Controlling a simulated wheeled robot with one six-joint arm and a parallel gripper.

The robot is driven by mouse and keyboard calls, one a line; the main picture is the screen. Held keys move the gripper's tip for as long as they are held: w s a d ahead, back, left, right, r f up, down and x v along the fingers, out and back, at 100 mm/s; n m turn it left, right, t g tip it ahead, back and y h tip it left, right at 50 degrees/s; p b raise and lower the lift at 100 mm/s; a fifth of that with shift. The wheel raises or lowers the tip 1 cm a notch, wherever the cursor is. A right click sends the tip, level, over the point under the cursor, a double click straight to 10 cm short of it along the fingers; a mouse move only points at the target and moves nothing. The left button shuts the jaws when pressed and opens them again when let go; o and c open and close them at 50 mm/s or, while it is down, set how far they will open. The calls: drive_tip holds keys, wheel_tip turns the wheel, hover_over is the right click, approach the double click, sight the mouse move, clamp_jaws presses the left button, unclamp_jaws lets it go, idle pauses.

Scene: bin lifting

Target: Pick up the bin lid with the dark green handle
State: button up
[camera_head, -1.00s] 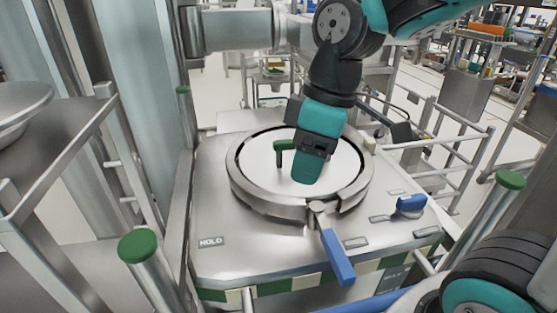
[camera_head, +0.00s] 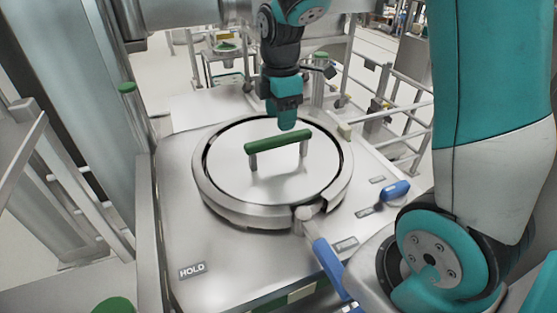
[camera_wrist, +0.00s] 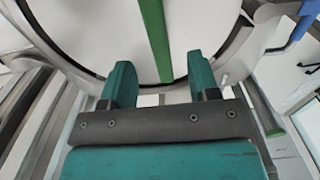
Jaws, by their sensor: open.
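The round, pale metal bin lid (camera_head: 222,168) sits inside a thick steel ring. Its dark green bar handle (camera_head: 278,141) stands on two posts and slants up to the right. In the wrist view, my gripper (camera_wrist: 159,72) is open with two teal fingers apart. The green handle (camera_wrist: 154,35) runs in the picture between them, in line with the gap. I cannot tell if the fingertips are level with the bar. Nothing is held.
A steel ring (camera_head: 232,213) with a front clamp and blue lever (camera_head: 328,262) surrounds the lid. A blue knob (camera_head: 396,190) is at the right of the tabletop. A post with a green cap (camera_head: 127,88) stands left, with railings behind right.

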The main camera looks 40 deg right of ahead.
sight(279, 137)
wheel_tip(279, 137, down, 9)
drive_tip(key=shift+w+r+p, duration=0.1)
drive_tip(key=shift+p, duration=1.15)
drive_tip(key=shift+f, duration=0.25)
clamp_jaws()
drive_tip(key=shift+w, duration=0.1)
idle(1.0)
